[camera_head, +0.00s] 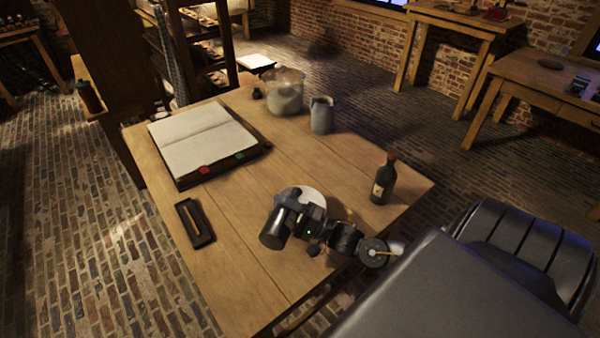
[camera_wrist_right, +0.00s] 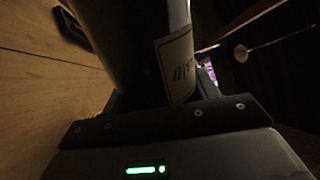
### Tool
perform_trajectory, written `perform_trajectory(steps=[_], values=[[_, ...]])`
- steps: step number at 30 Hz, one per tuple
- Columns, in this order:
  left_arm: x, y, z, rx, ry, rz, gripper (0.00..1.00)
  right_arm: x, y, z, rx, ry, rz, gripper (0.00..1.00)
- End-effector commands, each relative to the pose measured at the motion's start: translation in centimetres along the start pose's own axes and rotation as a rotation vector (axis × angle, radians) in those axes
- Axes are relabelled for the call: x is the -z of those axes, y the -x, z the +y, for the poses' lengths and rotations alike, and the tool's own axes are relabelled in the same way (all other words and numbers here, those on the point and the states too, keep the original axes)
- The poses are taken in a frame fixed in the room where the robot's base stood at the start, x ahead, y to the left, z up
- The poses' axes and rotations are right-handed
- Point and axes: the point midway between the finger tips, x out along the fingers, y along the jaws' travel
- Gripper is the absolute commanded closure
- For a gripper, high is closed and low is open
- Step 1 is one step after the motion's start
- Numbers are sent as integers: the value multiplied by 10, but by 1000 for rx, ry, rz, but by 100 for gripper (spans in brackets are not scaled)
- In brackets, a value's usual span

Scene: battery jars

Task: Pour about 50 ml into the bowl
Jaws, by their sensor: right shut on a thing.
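My right gripper (camera_head: 290,208) is over the front part of the table, shut on a dark grey vessel (camera_wrist_right: 130,40). The vessel has a pale label (camera_wrist_right: 177,65) with handwriting, only partly readable. In the head view the held vessel seems to be the dark cylinder (camera_head: 273,231) at the arm's end, tilted; its mouth is not clear. A round white dish (camera_head: 308,193), probably the bowl, lies right behind the gripper and is partly hidden by it. I cannot see whether liquid is flowing or in the dish. My left gripper is not in view.
A dark labelled bottle (camera_head: 384,181) stands to the right on the wooden table (camera_head: 265,185). A grey jug (camera_head: 321,115) and a large glass jar (camera_head: 285,92) stand at the back. An open book (camera_head: 200,138) and a black pen tray (camera_head: 194,223) lie on the left.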

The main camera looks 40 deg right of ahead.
Motion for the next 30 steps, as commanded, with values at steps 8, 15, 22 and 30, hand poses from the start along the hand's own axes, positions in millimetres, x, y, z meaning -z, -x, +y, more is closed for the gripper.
perform_trajectory(steps=[8, 15, 22, 30], values=[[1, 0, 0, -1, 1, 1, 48, 0, 0, -1, 2, 1, 0, 75], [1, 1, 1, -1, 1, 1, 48, 0, 0, -1, 2, -10, 3, 75], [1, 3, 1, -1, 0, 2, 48, 0, 0, -1, 2, -25, 7, 75], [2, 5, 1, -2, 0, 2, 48, 0, 0, -1, 3, -47, 13, 75]])
